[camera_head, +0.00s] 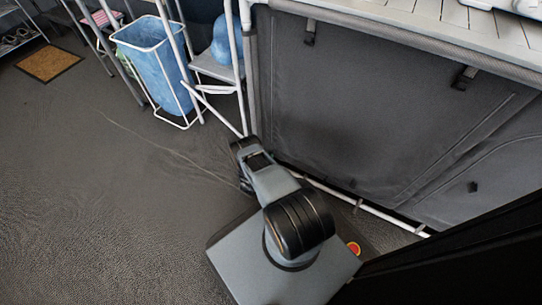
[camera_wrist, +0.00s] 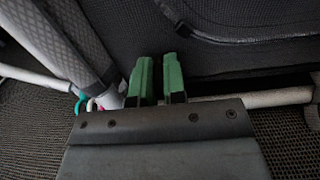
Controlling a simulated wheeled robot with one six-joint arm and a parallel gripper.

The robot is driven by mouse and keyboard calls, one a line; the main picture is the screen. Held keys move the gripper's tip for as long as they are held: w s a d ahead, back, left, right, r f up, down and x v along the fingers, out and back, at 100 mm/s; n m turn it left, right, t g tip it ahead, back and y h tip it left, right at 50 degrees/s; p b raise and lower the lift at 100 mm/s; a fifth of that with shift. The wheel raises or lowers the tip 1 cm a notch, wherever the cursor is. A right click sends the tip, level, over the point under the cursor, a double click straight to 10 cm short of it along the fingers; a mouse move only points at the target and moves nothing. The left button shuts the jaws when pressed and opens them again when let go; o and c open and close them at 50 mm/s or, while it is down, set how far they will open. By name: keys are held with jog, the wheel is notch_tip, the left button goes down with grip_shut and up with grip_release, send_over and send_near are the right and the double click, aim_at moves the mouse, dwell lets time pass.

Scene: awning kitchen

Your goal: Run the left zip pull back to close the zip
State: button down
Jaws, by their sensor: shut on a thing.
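My gripper (camera_wrist: 158,62) shows in the wrist view as two green fingers with a narrow gap. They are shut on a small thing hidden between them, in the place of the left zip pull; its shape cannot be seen. The fingers are low against the dark fabric panel (camera_wrist: 235,65), beside its left corner. In the head view the grey fabric panel (camera_head: 350,100) hangs under the counter, and my arm reaches to its lower left corner. A curved seam or zip line (camera_wrist: 222,39) crosses the fabric above right of the fingers. The fingers are hidden in the head view.
A white pole (camera_head: 375,212) runs along the panel's foot, also in the wrist view (camera_wrist: 265,99). A grey padded post (camera_wrist: 75,35) stands left of the fingers. A blue bin (camera_head: 158,72) and a step stool (camera_head: 217,68) stand left. The floor (camera_head: 90,190) at left is clear.

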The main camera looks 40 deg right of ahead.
jog(key=shift+f, duration=0.2)
jog(key=c, duration=1.2)
grip_release()
jog(key=p+v, duration=0.3)
jog(key=v, duration=1)
jog(key=shift+s+a, duration=0.2)
jog(key=shift+a, duration=0.15)
